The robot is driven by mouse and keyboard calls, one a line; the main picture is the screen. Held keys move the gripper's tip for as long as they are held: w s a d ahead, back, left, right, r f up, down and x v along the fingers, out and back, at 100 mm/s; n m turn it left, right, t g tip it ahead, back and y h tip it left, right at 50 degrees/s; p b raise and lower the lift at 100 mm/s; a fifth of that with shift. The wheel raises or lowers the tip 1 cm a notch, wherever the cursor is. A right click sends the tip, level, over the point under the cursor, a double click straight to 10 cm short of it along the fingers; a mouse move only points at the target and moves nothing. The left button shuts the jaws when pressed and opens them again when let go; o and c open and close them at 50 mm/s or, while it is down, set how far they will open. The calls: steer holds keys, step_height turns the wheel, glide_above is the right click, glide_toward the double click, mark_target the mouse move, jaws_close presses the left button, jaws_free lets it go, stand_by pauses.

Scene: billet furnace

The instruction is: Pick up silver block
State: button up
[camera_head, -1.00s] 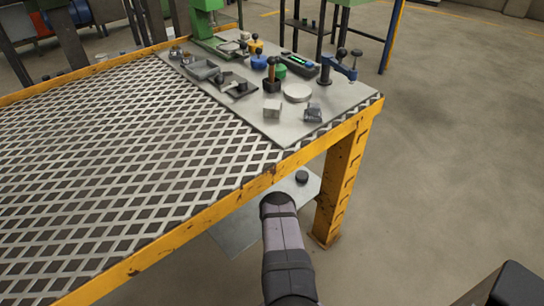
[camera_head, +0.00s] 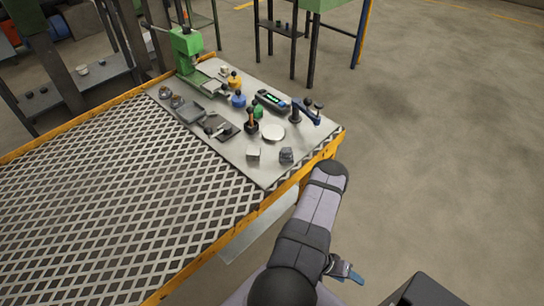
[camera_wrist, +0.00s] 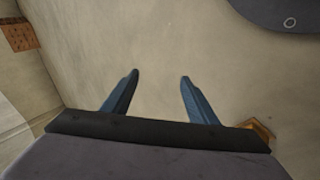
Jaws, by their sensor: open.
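A small pale silver block (camera_head: 253,154) sits on the grey plate (camera_head: 232,154) near the front corner of the table. A darker grey, rough-looking block (camera_head: 286,155) sits just to its right. My gripper (camera_head: 355,276) is off the table, low and to the right of my arm, well apart from both blocks. In the wrist view my gripper (camera_wrist: 159,77) has its two blue fingers spread, with nothing between them and only floor beyond. No block shows in the wrist view.
Behind the blocks stand a round white disc (camera_head: 273,132), a black holder with a wooden handle (camera_head: 251,125), a blue clamp (camera_head: 306,113) and a green press (camera_head: 187,50). The mesh table (camera_head: 110,190) has a yellow rim. Its left part is clear.

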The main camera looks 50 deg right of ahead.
steer(key=w+d+r+n+t+h+p, duration=0.1)
steer(key=w+d+r+n+p, duration=0.45)
steer(key=r, duration=0.85)
steer(key=d+r+n+t+h+p, duration=0.2)
steer(key=d+r+p, duration=0.3)
steer(key=d+r, duration=0.6)
steer(key=w+d+r+n+t+h+p, duration=0.1)
steer(key=w+d+r+n+p, duration=0.3)
steer(key=r, duration=1.2)
steer(key=w+a+r+m+t+y+p, duration=0.1)
steer(key=w+a+r+t+p, duration=0.2)
steer(key=w+a, duration=0.35)
steer(key=w+a+r+y+p, duration=0.1)
steer(key=w+a+r+p, duration=0.35)
steer(key=w, duration=0.35)
steer(key=w+a+r+m+t+y+p, duration=0.1)
steer(key=w+a+r+t+p, duration=0.15)
steer(key=w+a+r, duration=0.45)
steer(key=m+y+b, duration=0.2)
steer(key=m, duration=0.4)
glide_toward(253, 151)
steer(key=f, duration=0.1)
steer(key=shift+w+d+f+y+b, duration=0.3)
steer(key=shift+w+d+f+b, duration=0.2)
steer(key=shift+f, duration=0.2)
steer(key=shift+d+b+x, duration=0.2)
steer(key=shift+b+x, duration=0.55)
steer(key=shift+x, duration=2.3)
